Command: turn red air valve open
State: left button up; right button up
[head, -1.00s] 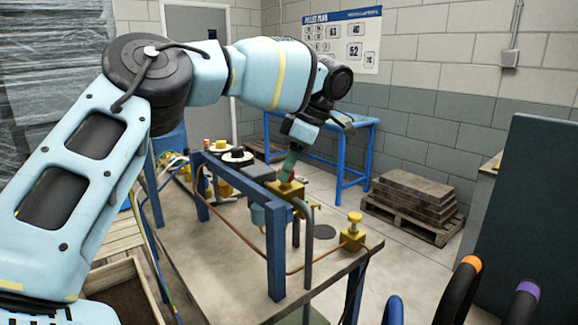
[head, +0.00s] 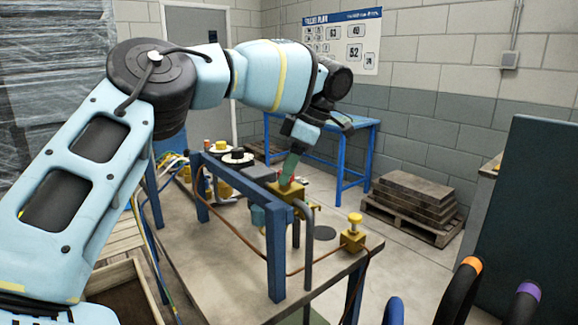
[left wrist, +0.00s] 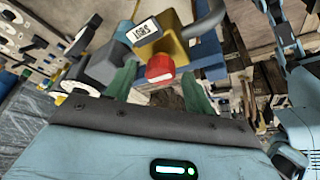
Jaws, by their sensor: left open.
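The red air valve (left wrist: 160,67) shows in the left wrist view as a red knob at the front of a brass block (left wrist: 163,32). The knob lies between the two green fingers of my left gripper (left wrist: 158,88). The fingers are apart, with a gap on each side of the knob. In the head view my left gripper (head: 288,176) points down at the brass block (head: 291,192) on the blue frame. The red knob cannot be made out clearly there, behind the fingers. My right gripper is not in view.
A grey pipe (head: 307,245) bends down from the block in front of the blue frame (head: 275,262). A yellow-knobbed brass fitting (head: 353,233) stands to the right on the bench. A pallet stack (head: 415,200) is on the floor.

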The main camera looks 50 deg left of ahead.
aim_at(280, 171)
pick_arm(q)
notch_tip(280, 171, up, 4)
jog(key=shift+f, duration=0.25)
jog(key=shift+s+d, duration=0.4)
jog(key=shift+s, duration=0.1)
jog(key=s+d+r+b, duration=0.1)
jog(key=s+d+b, duration=0.1)
jog(key=s+d, duration=0.7)
jog(key=shift+s+d+r, duration=0.15)
jog(key=shift+s+r, duration=0.1)
jog(key=shift+s, duration=0.95)
